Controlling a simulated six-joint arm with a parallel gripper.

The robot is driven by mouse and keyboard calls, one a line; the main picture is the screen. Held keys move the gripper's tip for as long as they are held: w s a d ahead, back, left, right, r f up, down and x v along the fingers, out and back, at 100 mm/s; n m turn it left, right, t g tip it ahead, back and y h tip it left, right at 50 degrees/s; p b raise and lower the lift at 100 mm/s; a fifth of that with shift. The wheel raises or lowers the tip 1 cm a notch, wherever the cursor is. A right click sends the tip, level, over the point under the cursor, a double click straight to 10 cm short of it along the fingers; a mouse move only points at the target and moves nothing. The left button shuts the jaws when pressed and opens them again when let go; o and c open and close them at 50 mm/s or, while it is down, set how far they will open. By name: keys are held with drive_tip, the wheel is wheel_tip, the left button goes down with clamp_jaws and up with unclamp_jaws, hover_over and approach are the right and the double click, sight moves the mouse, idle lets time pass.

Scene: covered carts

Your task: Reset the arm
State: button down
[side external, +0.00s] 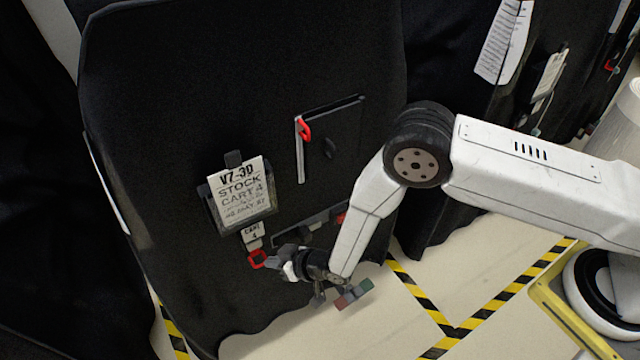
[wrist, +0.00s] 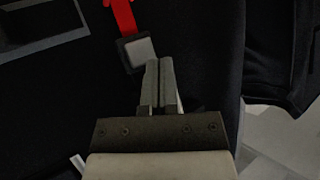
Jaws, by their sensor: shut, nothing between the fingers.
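My gripper (side external: 277,258) is at the low end of my bent white arm, in front of the black cart cover (side external: 160,120). In the wrist view my gripper (wrist: 160,66) has its two grey fingers side by side, shut and empty. A red strap (wrist: 122,14) with a grey square end piece (wrist: 138,50) lies on the black cloth just beyond the fingertips. I cannot tell whether the fingers touch it. In the side view a red loop (side external: 257,259) hangs below a small cart tag (side external: 252,236), close to my fingertips.
A stock cart sign (side external: 240,190) and a flap with a red pull (side external: 304,129) are on the cover. Other covered carts stand behind at the right, with a paper sheet (side external: 502,42).

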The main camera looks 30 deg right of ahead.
drive_tip(key=w+d+r+m+g+h, duration=0.25)
drive_tip(key=d+r+h, duration=0.25)
drive_tip(key=d+r, duration=1.25)
drive_tip(key=s+d+r+m+g+h, duration=0.1)
drive_tip(key=s+d+r+g, duration=0.1)
drive_tip(key=s+d+r, duration=0.2)
drive_tip(key=s+d+r+m+g+h, duration=0.1)
drive_tip(key=s+d+r, duration=0.4)
drive_tip(key=s+d, duration=0.6)
drive_tip(key=s+g, duration=0.1)
drive_tip(key=s, duration=0.2)
drive_tip(key=shift+s+d, duration=0.2)
